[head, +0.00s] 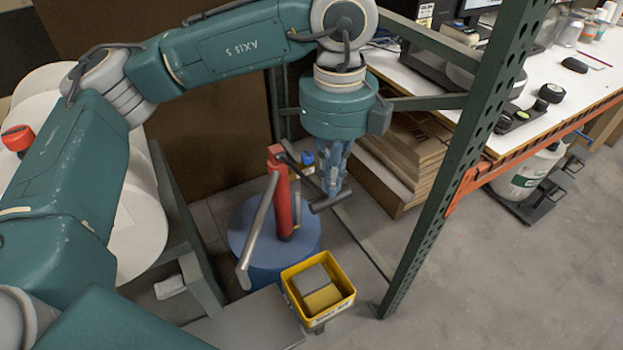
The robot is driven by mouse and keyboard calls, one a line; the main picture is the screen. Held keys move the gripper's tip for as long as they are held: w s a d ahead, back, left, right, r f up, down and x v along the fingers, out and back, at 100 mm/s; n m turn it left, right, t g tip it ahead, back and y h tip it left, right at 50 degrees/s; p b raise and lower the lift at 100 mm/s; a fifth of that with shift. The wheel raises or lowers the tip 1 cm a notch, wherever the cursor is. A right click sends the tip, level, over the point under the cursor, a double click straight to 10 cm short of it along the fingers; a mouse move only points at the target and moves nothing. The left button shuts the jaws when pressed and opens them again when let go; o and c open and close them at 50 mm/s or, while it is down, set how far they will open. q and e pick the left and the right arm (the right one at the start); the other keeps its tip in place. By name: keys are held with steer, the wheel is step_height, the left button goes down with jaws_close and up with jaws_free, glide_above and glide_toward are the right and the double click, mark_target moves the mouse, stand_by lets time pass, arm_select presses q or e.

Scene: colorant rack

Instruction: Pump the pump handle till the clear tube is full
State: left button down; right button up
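A red upright pump (282,200) stands on a round blue drum (250,262). A long grey bar (258,228) slants from the pump's upper part down to the left. A short dark grey bar (323,204), which looks like the pump handle's grip, lies right of the pump, at my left fingertips. My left gripper (334,188) points down over this bar and seems to touch it. The fingers look close together, but whether they clasp the bar is too small to tell. I cannot make out a clear tube. My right gripper is not in view.
A yellow bin (288,287) with sponge-like blocks stands in front of the drum. A green perforated rack post (440,190) rises close on the right. Stacked cardboard (408,150) lies behind. A white worktop (490,132) with several items is at right. The floor at lower right is clear.

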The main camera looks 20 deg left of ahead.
mark_target(327, 199)
arm_select(q)
steer(key=shift+f, duration=0.1)
steer(key=shift+f+b, duration=0.95)
steer(key=shift+s+a+f+b, duration=0.1)
steer(key=shift+f+b, duration=0.45)
steer(key=shift+f, duration=0.05)
steer(key=shift+s+a+f+b, duration=0.1)
steer(key=shift+a+f+b, duration=0.05)
steer(key=shift+f+b, duration=0.5)
steer(key=shift+f, duration=0.3)
steer(key=shift+d+f+b, duration=0.25)
steer(key=shift+f+b, duration=0.4)
steer(key=shift+b, duration=0.05)
steer(key=shift+f+b, duration=0.45)
steer(key=shift+f, duration=0.05)
steer(key=shift+r, duration=0.25)
